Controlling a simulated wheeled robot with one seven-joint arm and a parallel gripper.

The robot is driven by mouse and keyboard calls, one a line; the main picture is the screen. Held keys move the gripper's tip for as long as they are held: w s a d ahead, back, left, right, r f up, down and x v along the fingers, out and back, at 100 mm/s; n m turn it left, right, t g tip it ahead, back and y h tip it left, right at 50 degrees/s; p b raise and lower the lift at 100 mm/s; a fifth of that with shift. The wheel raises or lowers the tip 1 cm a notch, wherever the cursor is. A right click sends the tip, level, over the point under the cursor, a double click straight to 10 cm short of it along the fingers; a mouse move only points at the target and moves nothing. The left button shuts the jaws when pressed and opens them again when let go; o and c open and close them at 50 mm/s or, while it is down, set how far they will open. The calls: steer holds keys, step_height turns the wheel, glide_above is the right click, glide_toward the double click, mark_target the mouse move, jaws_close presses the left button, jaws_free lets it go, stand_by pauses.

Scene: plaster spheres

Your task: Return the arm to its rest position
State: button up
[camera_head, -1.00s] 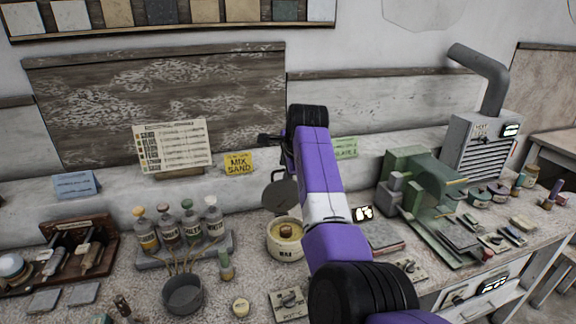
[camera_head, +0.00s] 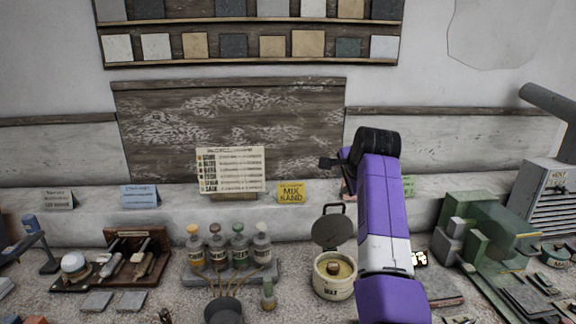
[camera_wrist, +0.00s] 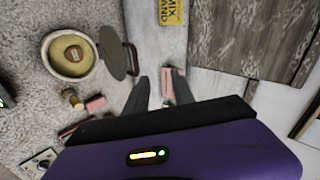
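My gripper (camera_wrist: 160,86) shows in the wrist view with its two dark fingers apart. Nothing is clearly held between them. A small pink item (camera_wrist: 169,78) lies beyond the fingertips, close to the right finger in the picture; I cannot tell its exact distance. In the head view my purple and white arm reaches up from the bottom right of centre. Its dark end stands in front of the back ledge, and the fingers are mostly hidden there.
An open pot (camera_head: 334,287) with its lid (camera_head: 327,232) raised stands left of my arm. Several bottles (camera_head: 239,247) in a rack, a yellow sign (camera_head: 291,193) and a chart (camera_head: 231,170) are further left. A green machine (camera_head: 475,230) stands right. The air above the bench is clear.

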step_height(320, 180, up, 4)
steer(key=w+d+n+t, duration=0.1)
steer(key=d+n+t, duration=0.1)
steer(key=t, duration=0.1)
steer(key=s+d+f+n+t+h, duration=0.1)
steer(key=s+f+n+t, duration=0.2)
steer(key=s+f+n, duration=0.55)
steer(key=s+d+f+n+t+h, duration=0.1)
steer(key=s+f+n+t, duration=0.15)
steer(key=s+f, duration=0.7)
steer(key=s+a+f+n+g+y, duration=0.1)
steer(key=s+a+f, duration=0.1)
steer(key=s, duration=2.3)
steer(key=s+a+f+n+g+y, duration=0.1)
steer(key=s+a+f+n+g, duration=0.1)
steer(key=s, duration=2.3)
steer(key=shift+a, duration=0.5)
steer(key=shift+s+g, duration=0.1)
steer(key=shift+g, duration=0.15)
